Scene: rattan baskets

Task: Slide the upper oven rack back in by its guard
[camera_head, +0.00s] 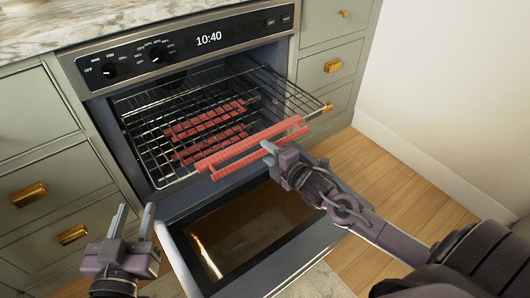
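The upper oven rack (283,92) is a wire rack pulled part way out of the open oven, tilted in the picture with its front edge toward me. Its red guard (235,149) is a long bar along that front edge. My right gripper (269,149) is at the guard's near side, around its middle; its fingertips overlap the lower red bar in the picture. Whether they touch it, or are open or shut, I cannot tell. My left gripper (132,222) is open and empty at the lower left, away from the rack, with its two fingers pointing up.
The oven door (243,243) hangs open below the rack. More red strips (206,119) show through the wires inside the oven. Drawers with brass handles (29,194) flank the oven. Wooden floor (385,180) and a white wall lie to the right.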

